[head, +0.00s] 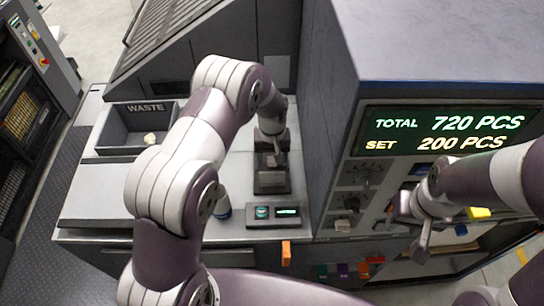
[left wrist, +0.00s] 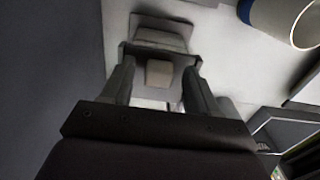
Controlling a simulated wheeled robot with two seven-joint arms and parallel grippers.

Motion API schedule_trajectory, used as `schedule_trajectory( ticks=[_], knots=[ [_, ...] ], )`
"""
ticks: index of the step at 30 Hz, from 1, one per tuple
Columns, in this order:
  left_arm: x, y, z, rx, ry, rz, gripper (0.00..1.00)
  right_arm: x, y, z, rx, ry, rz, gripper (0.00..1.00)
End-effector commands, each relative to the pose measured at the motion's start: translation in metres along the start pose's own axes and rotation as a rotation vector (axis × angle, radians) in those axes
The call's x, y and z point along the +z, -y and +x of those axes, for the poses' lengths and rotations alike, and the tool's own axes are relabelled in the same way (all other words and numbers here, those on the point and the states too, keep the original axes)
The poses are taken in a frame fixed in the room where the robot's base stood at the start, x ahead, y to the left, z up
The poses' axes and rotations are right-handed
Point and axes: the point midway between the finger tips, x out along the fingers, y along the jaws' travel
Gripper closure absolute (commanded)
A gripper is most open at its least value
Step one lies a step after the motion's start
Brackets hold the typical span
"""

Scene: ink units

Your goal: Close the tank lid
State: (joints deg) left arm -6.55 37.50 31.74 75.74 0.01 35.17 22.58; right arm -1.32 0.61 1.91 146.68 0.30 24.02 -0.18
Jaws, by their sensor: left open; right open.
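My left gripper (head: 274,158) reaches down over a small dark grey stand (head: 272,182) on the light counter. In the left wrist view its two fingers (left wrist: 158,85) are apart, with a small beige block (left wrist: 159,73) showing between them. Whether the fingers touch the block I cannot tell. I cannot make out for sure which part is the tank lid; the arm and gripper cover part of the stand. My right gripper (head: 422,238) is open in front of the machine's control panel, at the right.
A small display box (head: 275,213) sits in front of the stand. A blue and white cup (head: 222,207) is left of it and shows in the left wrist view (left wrist: 285,20). A grey WASTE bin (head: 110,140) holds a pale lump. The tall grey machine (head: 335,110) stands close on the right.

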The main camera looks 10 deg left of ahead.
Motion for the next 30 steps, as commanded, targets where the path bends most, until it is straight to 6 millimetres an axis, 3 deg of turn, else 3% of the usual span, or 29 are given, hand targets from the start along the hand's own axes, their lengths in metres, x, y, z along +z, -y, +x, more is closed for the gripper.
schedule_trajectory(
  ticks=[5,13,16,21,30],
  knots=[
    [-0.001,-0.001,-0.02,0.002,-0.006,0.0,0.4,0.002,0.0,0.014,0.0,0.0,0.0,0.57],
    [0.0,-0.001,-0.092,0.002,-0.006,0.0,0.4,0.005,0.0,0.041,0.0,0.0,0.0,0.57],
    [0.001,0.0,-0.116,0.0,-0.001,0.0,0.4,0.004,0.0,0.034,0.0,0.001,0.0,0.57],
    [0.001,0.0,-0.127,-0.001,0.001,0.0,0.4,0.004,0.0,0.032,0.0,0.0,0.0,0.57],
    [0.001,0.0,-0.127,-0.001,0.0,0.0,0.4,0.004,0.0,0.033,0.0,0.0,0.0,0.57]
  ],
)
